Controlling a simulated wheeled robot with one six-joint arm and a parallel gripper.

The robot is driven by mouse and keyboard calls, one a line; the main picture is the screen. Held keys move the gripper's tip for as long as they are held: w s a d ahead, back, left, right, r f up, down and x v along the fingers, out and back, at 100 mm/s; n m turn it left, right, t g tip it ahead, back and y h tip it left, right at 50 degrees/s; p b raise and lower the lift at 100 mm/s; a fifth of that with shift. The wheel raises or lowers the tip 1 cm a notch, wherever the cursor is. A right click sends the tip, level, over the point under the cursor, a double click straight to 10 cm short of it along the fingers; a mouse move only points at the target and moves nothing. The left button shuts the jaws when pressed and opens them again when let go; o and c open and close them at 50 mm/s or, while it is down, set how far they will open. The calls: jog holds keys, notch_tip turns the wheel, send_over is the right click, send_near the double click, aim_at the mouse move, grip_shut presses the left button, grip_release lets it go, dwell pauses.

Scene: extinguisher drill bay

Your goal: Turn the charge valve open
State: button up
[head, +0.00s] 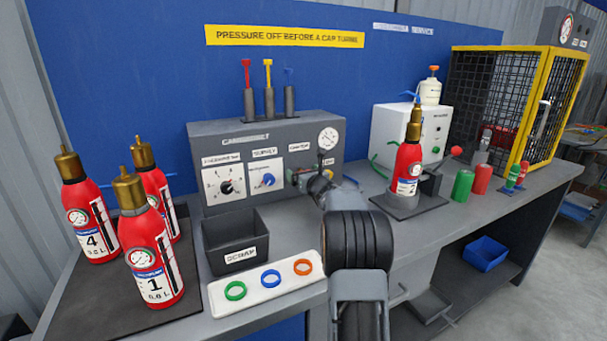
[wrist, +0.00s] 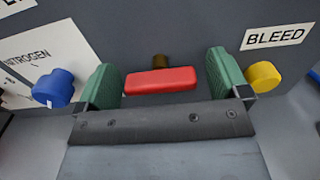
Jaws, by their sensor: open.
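The charge valve's red bar handle (wrist: 160,81) shows in the wrist view, lying nearly level in front of a brass stem (wrist: 160,61) on the grey panel. My gripper (wrist: 163,84) is open, with one green finger pad on each side of the handle. Small gaps show between the pads and the handle's ends, and nothing is held. In the head view my gripper (head: 307,179) is at the right part of the grey charging panel (head: 265,129), and my arm hides most of the valve there.
A blue knob (wrist: 53,88) sits left of my fingers and a yellow knob (wrist: 263,76) close on the right, under a BLEED label. A dark bin (head: 233,245), ring tray (head: 268,283) and red extinguishers (head: 150,265) stand left; another extinguisher (head: 408,168) stands right.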

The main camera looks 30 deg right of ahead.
jog(key=c, duration=0.9)
jog(key=shift+c, duration=0.2)
jog(key=shift+f+b, duration=0.1)
jog(key=shift+b, duration=0.25)
jog(key=n+b, duration=0.1)
jog(key=b, duration=0.1)
jog(key=n+b, duration=0.1)
jog(key=b, duration=0.1)
jog(key=shift+f+n, duration=0.25)
jog(key=shift+n, duration=0.15)
jog(key=n+b, duration=0.5)
jog(key=b, duration=0.2)
jog(key=shift+n, duration=0.3)
jog(key=n+b, duration=0.4)
jog(key=n, duration=0.1)
jog(key=shift+r+b, duration=0.1)
jog(key=shift+b, duration=0.25)
jog(key=shift+r+n+b, duration=0.15)
jog(key=shift+n+b, duration=1.25)
jog(key=shift+n, duration=0.8)
